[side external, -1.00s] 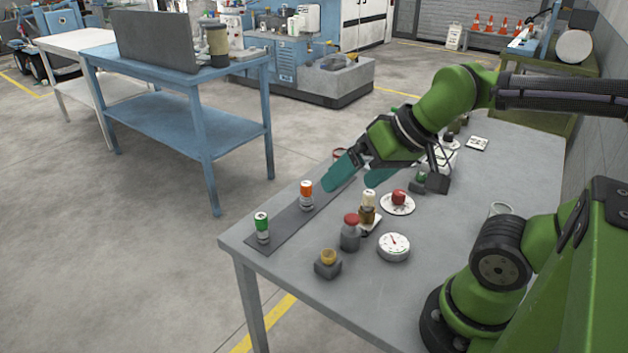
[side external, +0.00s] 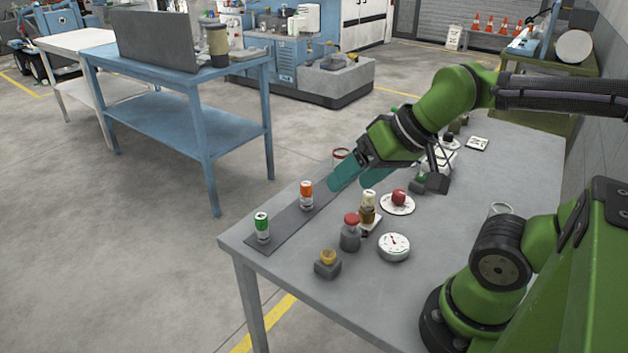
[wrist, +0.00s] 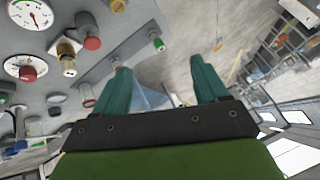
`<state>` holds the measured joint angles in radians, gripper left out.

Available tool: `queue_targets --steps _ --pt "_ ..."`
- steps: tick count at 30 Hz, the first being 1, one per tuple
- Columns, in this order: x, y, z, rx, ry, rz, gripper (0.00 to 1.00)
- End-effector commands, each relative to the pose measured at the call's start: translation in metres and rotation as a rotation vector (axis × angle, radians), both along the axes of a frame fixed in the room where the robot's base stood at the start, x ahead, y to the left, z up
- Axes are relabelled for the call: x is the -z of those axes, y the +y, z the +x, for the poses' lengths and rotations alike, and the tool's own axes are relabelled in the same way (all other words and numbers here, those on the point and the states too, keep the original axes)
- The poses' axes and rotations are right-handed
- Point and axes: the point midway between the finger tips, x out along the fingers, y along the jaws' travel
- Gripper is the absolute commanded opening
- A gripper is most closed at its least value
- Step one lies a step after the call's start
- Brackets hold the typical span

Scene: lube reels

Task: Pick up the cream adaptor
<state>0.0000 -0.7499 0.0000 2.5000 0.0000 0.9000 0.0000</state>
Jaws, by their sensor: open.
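The cream adaptor (side external: 368,197) appears to be the cream-topped piece with a brass-brown lower part, upright near the middle of the table in the side view. It also shows at the upper left in the wrist view (wrist: 66,50). My gripper (side external: 353,182) has two teal fingers, apart and empty. It hangs above the table, behind the cream adaptor in the side view, and is not touching it. In the wrist view, the open fingers (wrist: 160,66) point away from the adaptor, which lies left of them.
A red-capped jar (side external: 350,236) stands close in front of the adaptor. A dial gauge (side external: 394,247) and a plate with a red item (side external: 398,200) are near. Orange (side external: 306,195) and green (side external: 262,227) adaptors stand on a dark strip. A yellow-topped block (side external: 328,265) is at the front.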

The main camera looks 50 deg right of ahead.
Motion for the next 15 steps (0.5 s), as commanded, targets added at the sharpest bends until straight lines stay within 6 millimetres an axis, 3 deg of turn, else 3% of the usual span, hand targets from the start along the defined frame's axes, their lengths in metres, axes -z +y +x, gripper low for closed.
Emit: queue_targets --steps 2,11,13,15 --pt "0.000 0.000 0.000 0.000 0.000 0.000 0.61" --pt "0.003 -0.001 0.001 0.002 0.013 0.003 0.61" --pt "0.009 -0.008 0.005 0.013 0.047 -0.002 0.61" --pt "0.019 -0.028 0.012 0.057 0.113 -0.036 0.61"
